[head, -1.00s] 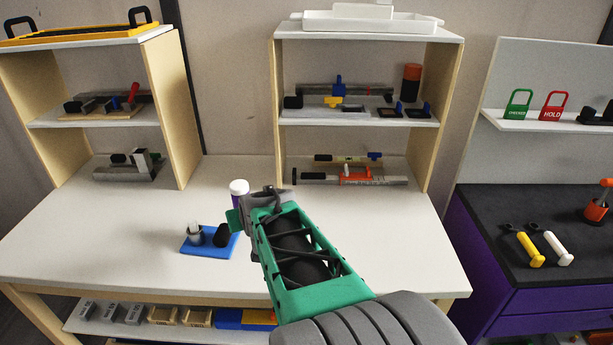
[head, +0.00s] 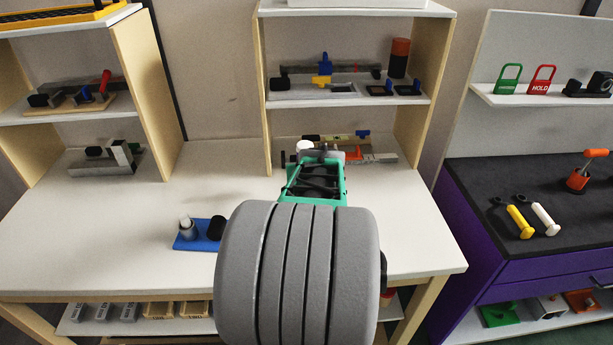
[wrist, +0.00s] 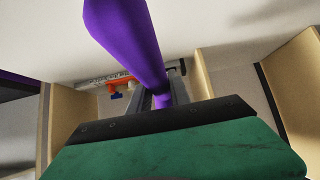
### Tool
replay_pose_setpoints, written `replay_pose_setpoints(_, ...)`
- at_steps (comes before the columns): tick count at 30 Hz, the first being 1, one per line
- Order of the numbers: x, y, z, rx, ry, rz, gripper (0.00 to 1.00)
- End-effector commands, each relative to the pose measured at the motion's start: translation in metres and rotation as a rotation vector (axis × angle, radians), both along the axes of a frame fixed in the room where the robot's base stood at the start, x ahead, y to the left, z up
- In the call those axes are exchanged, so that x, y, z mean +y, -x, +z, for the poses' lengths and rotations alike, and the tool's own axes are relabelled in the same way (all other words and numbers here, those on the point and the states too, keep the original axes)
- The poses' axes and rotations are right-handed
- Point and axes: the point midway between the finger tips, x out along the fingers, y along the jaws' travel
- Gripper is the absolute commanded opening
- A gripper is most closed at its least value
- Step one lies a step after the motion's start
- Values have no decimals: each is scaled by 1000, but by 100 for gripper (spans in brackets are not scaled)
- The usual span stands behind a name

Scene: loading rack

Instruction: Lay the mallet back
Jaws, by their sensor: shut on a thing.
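The mallet is held in my gripper (head: 318,156), which is shut on its purple part. In the head view only its white end (head: 305,147) shows above the gripper, in front of the middle rack. In the wrist view the purple part (wrist: 125,40) runs from between the fingers (wrist: 160,98) up to the top edge and appears clear of the bench. My arm hides much of the bench below the gripper.
The middle rack's upright (head: 265,95) and shelf (head: 350,99) are close to my gripper. Levels and an orange tool (head: 355,153) lie behind it. A blue block (head: 188,241) with a grey cylinder and black part stands left. The bench's left-middle (head: 220,185) is clear.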

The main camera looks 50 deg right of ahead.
Motion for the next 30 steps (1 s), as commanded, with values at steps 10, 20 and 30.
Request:
replay_pose_setpoints(10, 1, -2, -42, -1, 2, 4, 0)
replay_pose_setpoints(20, 1, -2, -79, -1, 2, 4, 0)
replay_pose_setpoints(30, 1, -3, -89, -2, 2, 4, 0)
